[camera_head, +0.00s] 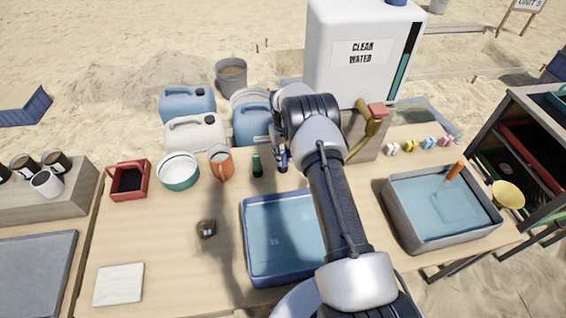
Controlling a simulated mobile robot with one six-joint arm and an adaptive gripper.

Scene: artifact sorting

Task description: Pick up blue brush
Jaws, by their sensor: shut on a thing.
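My gripper (282,163) is at the back of the wooden table, left of the water tank's tap and right of a small dark green item. It is shut on a slim blue thing, which looks like the blue brush (283,154). The brush is mostly hidden by the jaws and arm, so its bristles and whether it touches the table cannot be told. The dark green item (257,165) stands upright close by on the left.
A blue water tray (247,240) lies in front, partly behind my arm. A grey basin (402,222) with an orange-handled tool (455,171) is right. The water tank (340,80) rises behind.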

